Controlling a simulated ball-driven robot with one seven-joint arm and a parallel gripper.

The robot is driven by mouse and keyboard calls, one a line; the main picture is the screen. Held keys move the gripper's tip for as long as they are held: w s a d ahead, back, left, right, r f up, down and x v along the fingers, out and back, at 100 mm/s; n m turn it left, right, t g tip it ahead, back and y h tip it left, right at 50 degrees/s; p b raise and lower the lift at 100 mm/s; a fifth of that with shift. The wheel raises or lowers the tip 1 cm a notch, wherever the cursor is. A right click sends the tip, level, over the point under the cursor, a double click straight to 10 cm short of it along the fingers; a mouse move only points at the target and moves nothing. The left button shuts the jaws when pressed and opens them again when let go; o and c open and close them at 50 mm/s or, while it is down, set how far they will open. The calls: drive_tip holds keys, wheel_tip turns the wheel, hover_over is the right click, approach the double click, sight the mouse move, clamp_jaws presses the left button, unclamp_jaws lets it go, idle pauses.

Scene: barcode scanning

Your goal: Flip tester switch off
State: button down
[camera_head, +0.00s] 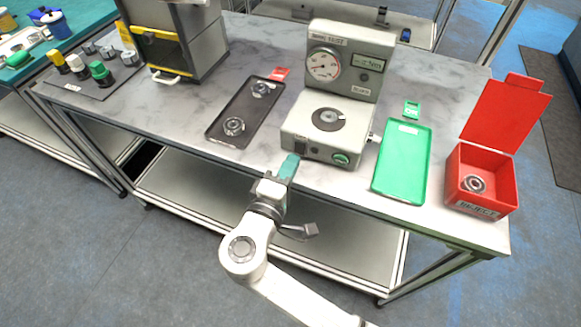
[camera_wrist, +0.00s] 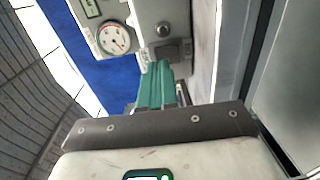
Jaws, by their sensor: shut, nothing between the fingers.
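The grey bearing tester (camera_head: 326,115) stands on the marble-topped bench, with a dial gauge on its upright panel and a round plate on its base. My gripper (camera_head: 291,160) has teal fingers, shut and empty, just in front of the left end of that face. In the wrist view the fingertips (camera_wrist: 158,66) are close to a dark switch-like block (camera_wrist: 184,48). I cannot tell whether they touch it, or the switch's position.
A dark tray (camera_head: 222,128) with bearing parts lies left of the tester. A green tray (camera_head: 402,170) lies right of it. An open red box (camera_head: 484,205) holding a bearing stands at the far right. A grey cabinet (camera_head: 185,45) is at back left.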

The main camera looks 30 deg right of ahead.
drive_tip(key=b+v, duration=0.1)
drive_tip(key=v, duration=0.9)
drive_tip(key=shift+s+a+r+b, duration=0.15)
drive_tip(key=shift+a+b, duration=0.15)
drive_tip(key=shift+b, duration=0.1)
drive_tip(key=s+d+f+m+g+y, duration=0.2)
drive_tip(key=s+d+f+g+y, duration=0.15)
drive_tip(key=d+f, duration=0.45)
drive_tip(key=s+d+f+m+g+y, duration=0.2)
drive_tip(key=s+d+f+y, duration=0.1)
drive_tip(key=s, duration=0.4)
drive_tip(key=s+d+f+m+g+y, duration=0.3)
drive_tip(key=s+f+y, duration=0.3)
drive_tip(key=s+y, duration=0.1)
drive_tip(key=shift+s+d+m+g, duration=0.3)
drive_tip(key=shift+s+d+g, duration=0.1)
drive_tip(key=shift+s, duration=0.15)
